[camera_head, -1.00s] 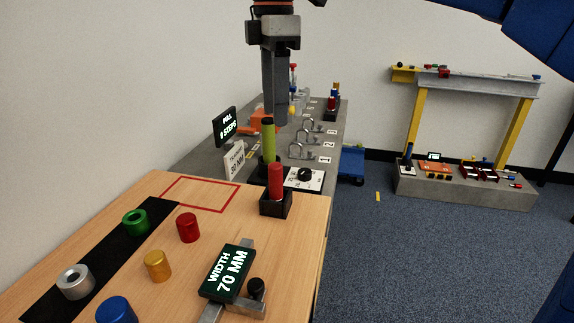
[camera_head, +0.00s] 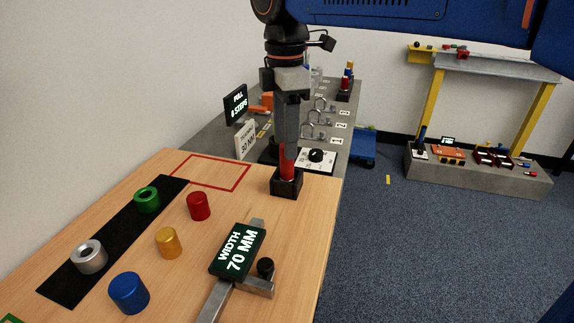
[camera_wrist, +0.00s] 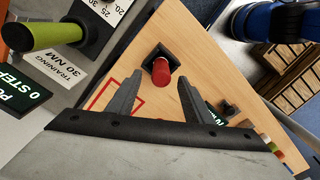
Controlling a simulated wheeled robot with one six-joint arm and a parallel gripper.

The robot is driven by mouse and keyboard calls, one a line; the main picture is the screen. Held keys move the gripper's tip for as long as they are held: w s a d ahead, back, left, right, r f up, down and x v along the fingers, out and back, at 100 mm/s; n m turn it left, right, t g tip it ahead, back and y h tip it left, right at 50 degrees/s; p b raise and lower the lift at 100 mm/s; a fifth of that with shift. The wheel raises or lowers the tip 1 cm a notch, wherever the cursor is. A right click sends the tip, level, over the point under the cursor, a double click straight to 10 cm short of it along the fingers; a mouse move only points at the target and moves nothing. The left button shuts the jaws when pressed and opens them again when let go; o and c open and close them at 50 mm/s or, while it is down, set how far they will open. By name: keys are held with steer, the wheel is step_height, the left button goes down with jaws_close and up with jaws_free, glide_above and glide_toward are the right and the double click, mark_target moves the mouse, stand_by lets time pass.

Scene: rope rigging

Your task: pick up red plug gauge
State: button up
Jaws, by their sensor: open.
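The red plug gauge (camera_head: 287,166) stands upright in a small black square holder (camera_head: 287,184) near the right edge of the wooden table. My gripper (camera_head: 287,145) points down over it in the head view and hides its upper part. In the wrist view the red plug gauge (camera_wrist: 161,72) shows its round end beyond the open fingers of my gripper (camera_wrist: 160,98), roughly between their tips. The fingers are apart with nothing between them, and I see no contact with the gauge.
A width gauge (camera_head: 238,250) lies in front.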

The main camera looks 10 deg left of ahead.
steer(key=shift+d+f, duration=0.15)
steer(key=shift+f, duration=2.5)
jaws_close()
steer(key=shift+r, duration=0.1)
step_height(320, 180, up, 10)
steer(key=shift+f, duration=0.1)
